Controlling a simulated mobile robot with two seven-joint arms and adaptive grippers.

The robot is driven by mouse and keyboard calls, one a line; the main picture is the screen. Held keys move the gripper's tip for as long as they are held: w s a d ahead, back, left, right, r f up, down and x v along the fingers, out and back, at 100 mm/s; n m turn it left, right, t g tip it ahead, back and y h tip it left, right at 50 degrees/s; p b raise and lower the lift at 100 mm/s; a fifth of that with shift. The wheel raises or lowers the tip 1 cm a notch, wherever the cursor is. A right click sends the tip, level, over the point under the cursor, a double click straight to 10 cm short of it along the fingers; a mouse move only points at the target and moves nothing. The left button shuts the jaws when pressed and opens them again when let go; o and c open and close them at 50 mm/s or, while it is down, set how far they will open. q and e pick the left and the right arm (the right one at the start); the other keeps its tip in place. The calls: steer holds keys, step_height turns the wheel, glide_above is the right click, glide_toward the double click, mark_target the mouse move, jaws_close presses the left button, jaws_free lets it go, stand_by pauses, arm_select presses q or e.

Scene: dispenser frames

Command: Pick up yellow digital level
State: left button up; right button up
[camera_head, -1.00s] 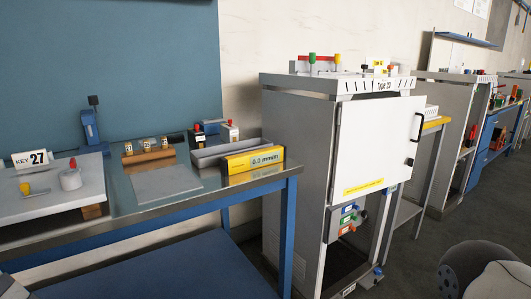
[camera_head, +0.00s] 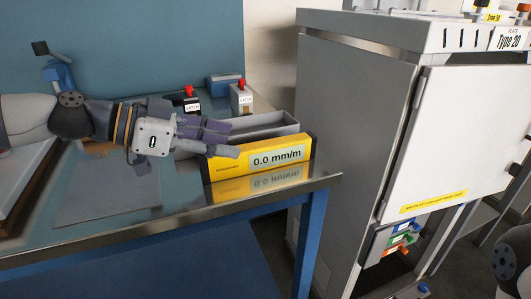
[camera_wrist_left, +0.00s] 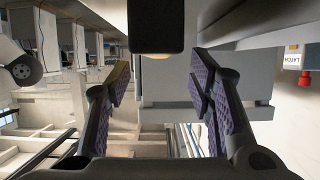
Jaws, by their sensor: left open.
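The yellow digital level (camera_head: 285,162) is a long box with a light display reading "0.0 mm/m". It lies near the right front edge of the metal-topped bench (camera_head: 200,218), and its reflection shows in the bench top. My left gripper (camera_head: 232,138) reaches in from the left, open, with its fingers at the level's left end. The near finger overlaps the level's upper left corner in the head view; I cannot tell whether they touch. The left wrist view shows both fingers (camera_wrist_left: 158,82) spread apart, with no clear hold on anything. My right gripper is out of view.
A grey channel-shaped piece (camera_head: 275,126) lies right behind the level. Latch blocks with red buttons (camera_head: 241,97) stand farther back. A flat grey plate (camera_head: 112,190) lies under my left arm. A grey cabinet (camera_head: 350,120) stands right of the bench, across a gap.

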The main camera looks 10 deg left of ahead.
mark_target(253, 146)
arm_select(q)
steer(key=x, duration=0.8)
steer(key=shift+s+d+b, duration=0.1)
steer(key=shift+d+b, duration=0.05)
steer(key=shift+b, duration=0.25)
jaws_close()
